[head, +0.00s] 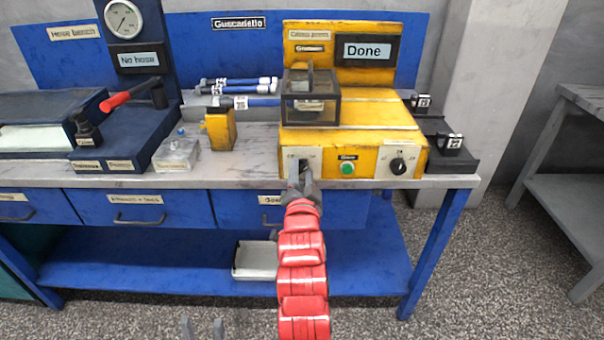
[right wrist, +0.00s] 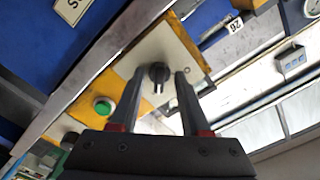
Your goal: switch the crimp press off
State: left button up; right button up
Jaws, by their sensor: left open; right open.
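The yellow crimp press (head: 350,112) stands on the bench, its display (head: 367,50) reading "Done". Its front has a pale switch plate on the left (head: 290,157), a green button (head: 347,168) in the middle and a black dial (head: 398,166) on the right. My right gripper (head: 303,184) is at the left plate, hiding most of its switch. In the right wrist view, the black rotary switch (right wrist: 158,73) sits between the open fingers of my right gripper (right wrist: 155,88); contact cannot be told. The green button also shows there (right wrist: 103,106). My left gripper (head: 203,328) is open and empty at the bottom edge.
A clear guard box (head: 311,108) sits on the press. Left of it are a yellow block (head: 220,128), hoses (head: 250,102) and a blue test bench with a red lever (head: 130,95). Black parts (head: 450,143) lie right. A white tray (head: 255,261) is on the lower shelf.

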jog(key=shift+w, duration=0.1)
grip_shut()
dwell(0.4)
jog(key=n+p, duration=0.1)
jog(key=n, duration=0.3)
jog(key=shift+n+p, duration=0.3)
jog(key=shift+p, duration=0.1)
jog(key=n+p, duration=0.1)
jog(key=n, duration=0.3)
jog(key=shift+n+p, duration=0.3)
jog(key=shift+p, duration=0.1)
jog(key=n+p, duration=0.2)
jog(key=n, duration=0.2)
jog(key=shift+f, duration=0.1)
jog(key=shift+d+n+p, duration=0.1)
jog(key=shift+n+p, duration=0.65)
jog(key=shift+n, duration=1.65)
